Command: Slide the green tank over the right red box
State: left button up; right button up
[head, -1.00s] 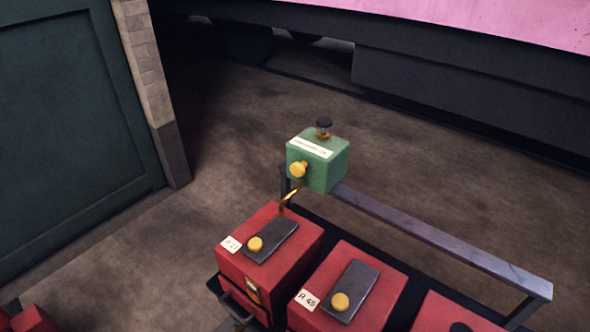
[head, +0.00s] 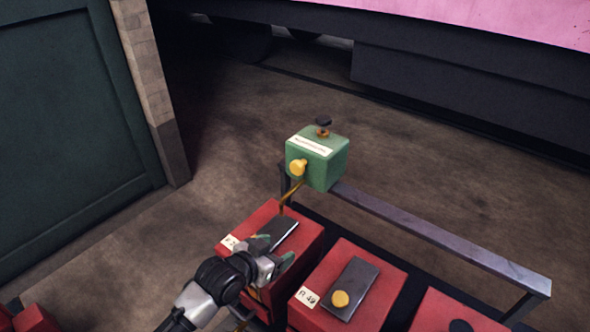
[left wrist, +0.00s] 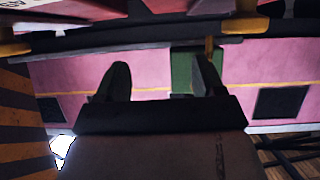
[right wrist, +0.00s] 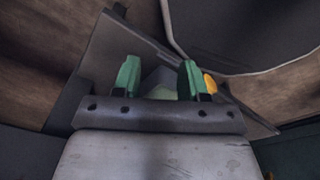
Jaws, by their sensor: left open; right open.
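The green tank (head: 325,165) sits at the left end of a grey rail (head: 440,235) in the head view. It has a white label, a yellow knob and a dark cap. The right red box (head: 430,315) is at the bottom edge, partly cut off. My left gripper (head: 276,253) is open and empty over the left red box (head: 300,238), below the tank and apart from it. In the left wrist view, a green block (left wrist: 181,72), likely the tank, shows beyond the open fingers (left wrist: 163,78). My right gripper (right wrist: 160,76) is open, seen only in its wrist view.
The middle red box (head: 390,270), labelled R 49, stands between the other two. A dark green panel (head: 70,130) with a brick edge is at the left. The floor (head: 450,150) behind the rail is clear. A pink vehicle body (head: 500,20) is at the back.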

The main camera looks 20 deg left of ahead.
aim_at(295, 169)
pick_arm(q)
jog(key=w+a+r+t+h, duration=0.1)
jog(key=w+a+r+t, duration=0.4)
jog(key=w+r, duration=0.35)
jog(key=b+x, duration=0.6)
jog(key=x, duration=0.4)
jog(key=shift+w+d+f, duration=0.15)
jog(key=shift+w, duration=0.15)
jog(key=shift+w+d+r, duration=0.15)
jog(key=shift+w+r, duration=0.05)
jog(key=shift+w, duration=0.25)
pick_arm(e)
notch_tip(295, 169, down, 6)
jog(key=shift+f, duration=0.15)
jog(key=shift+w, duration=0.1)
